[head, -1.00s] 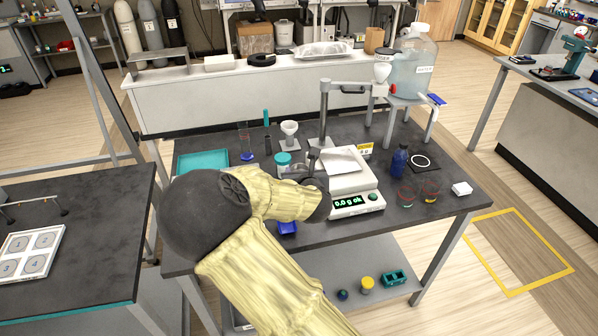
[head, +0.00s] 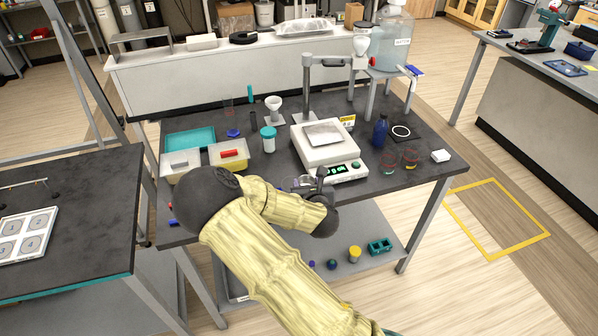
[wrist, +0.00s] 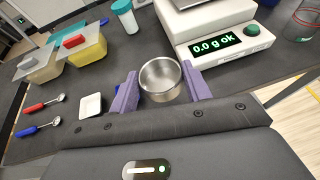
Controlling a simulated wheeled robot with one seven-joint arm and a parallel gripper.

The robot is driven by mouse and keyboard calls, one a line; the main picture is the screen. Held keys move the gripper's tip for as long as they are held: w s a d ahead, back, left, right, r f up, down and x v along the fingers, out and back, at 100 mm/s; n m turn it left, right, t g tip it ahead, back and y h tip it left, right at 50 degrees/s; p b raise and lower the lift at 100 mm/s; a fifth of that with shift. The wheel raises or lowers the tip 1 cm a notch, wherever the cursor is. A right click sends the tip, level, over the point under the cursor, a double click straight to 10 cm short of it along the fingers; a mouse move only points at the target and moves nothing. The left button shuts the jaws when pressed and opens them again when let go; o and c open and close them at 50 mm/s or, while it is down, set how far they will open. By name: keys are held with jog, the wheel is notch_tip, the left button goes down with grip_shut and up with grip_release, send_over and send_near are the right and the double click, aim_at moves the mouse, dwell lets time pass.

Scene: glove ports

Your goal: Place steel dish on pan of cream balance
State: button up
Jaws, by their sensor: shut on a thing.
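The steel dish (wrist: 161,79) is a small round metal cup, upright and empty, between the purple fingers of my gripper (wrist: 163,90) in the wrist view. My gripper is shut on it.
A white jar with a teal lid (head: 269,141) stands left of the balance. A stand (head: 306,90) rises behind the balance. A blue bottle (head: 380,131) and glass dishes (head: 411,159) stand to its right.

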jog(key=s+d+f+b, duration=0.2)
jog(key=d+f+b, duration=0.1)
jog(key=f, duration=0.4)
jog(key=s+d+f+h+b, duration=0.1)
jog(key=s+d+f+b, duration=0.1)
jog(key=f, duration=0.5)
jog(key=s+d+f+m+b, duration=0.1)
jog(key=s+d+f+b, duration=0.1)
jog(key=d+f+b, duration=0.3)
notch_tip(320, 180, down, 2)
jog(key=shift+s+d+f+h, duration=0.1)
jog(key=shift+s+d+h, duration=0.25)
jog(key=shift+d, duration=0.2)
jog(key=shift+w, duration=0.1)
